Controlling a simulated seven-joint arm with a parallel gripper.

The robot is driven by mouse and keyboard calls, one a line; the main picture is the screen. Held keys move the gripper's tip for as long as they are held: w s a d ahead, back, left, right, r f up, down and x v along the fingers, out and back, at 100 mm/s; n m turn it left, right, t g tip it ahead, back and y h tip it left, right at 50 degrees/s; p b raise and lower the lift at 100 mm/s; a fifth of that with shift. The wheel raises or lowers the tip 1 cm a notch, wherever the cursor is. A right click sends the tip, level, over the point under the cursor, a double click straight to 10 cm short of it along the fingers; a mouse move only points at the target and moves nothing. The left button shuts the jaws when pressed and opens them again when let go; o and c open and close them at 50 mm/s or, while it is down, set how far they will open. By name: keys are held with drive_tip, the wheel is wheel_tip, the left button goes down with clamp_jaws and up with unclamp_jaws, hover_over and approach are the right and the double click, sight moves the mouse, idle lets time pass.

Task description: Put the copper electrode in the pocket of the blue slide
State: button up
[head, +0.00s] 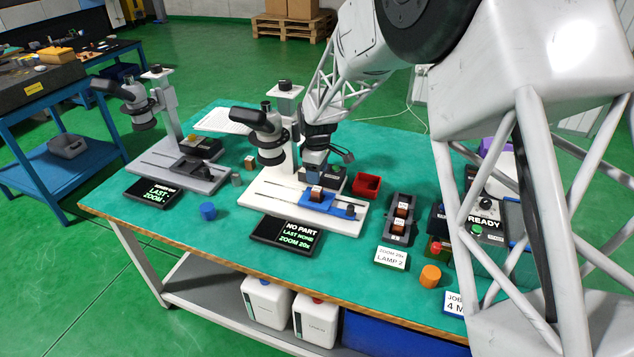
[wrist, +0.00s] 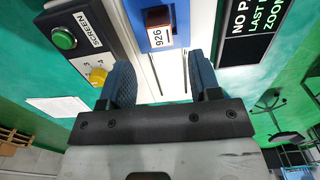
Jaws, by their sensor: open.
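The blue slide (head: 321,204) lies on the white base of the middle microscope. A copper electrode (head: 315,193) with a white tag stands at the slide; I cannot tell whether it is fully seated in the pocket. In the wrist view the electrode (wrist: 158,17) shows its tag "926" against the blue slide (wrist: 185,18). My gripper (head: 316,168) is just behind and above it. In the wrist view my gripper (wrist: 162,80) is open, with nothing between its fingers, and the electrode is beyond the fingertips.
A dark rack (head: 397,233) holds tagged copper pieces to the right, by a red bin (head: 367,186). The screen (head: 290,235) reads "NO PART". A second microscope (head: 150,105) stands left. A blue cylinder (head: 208,211) and orange cylinder (head: 430,276) stand near the front edge.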

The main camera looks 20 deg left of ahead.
sight(319, 189)
drive_tip(key=shift+r, duration=2.4)
drive_tip(key=s+d+r+m, duration=0.3)
drive_tip(key=s+d+r, duration=0.15)
drive_tip(key=d, duration=0.55)
drive_tip(key=s+d+r+m+t, duration=0.1)
drive_tip(key=s+d+r+m, duration=0.25)
drive_tip(key=d+r, duration=0.4)
drive_tip(key=s+d+r+m, duration=0.2)
drive_tip(key=s+d+r, duration=0.25)
drive_tip(key=d, duration=0.65)
drive_tip(key=s+d+m, duration=0.5)
drive_tip(key=s+d, duration=0.4)
drive_tip(key=s, duration=0.4)
drive_tip(key=s+d+m+t, duration=0.1)
drive_tip(key=s+d+m, duration=0.3)
drive_tip(key=s+d, duration=0.6)
drive_tip(key=s, duration=0.4)
drive_tip(key=shift+f+m+t, duration=0.25)
drive_tip(key=shift+m+t, duration=0.05)
drive_tip(key=shift+m, duration=0.05)
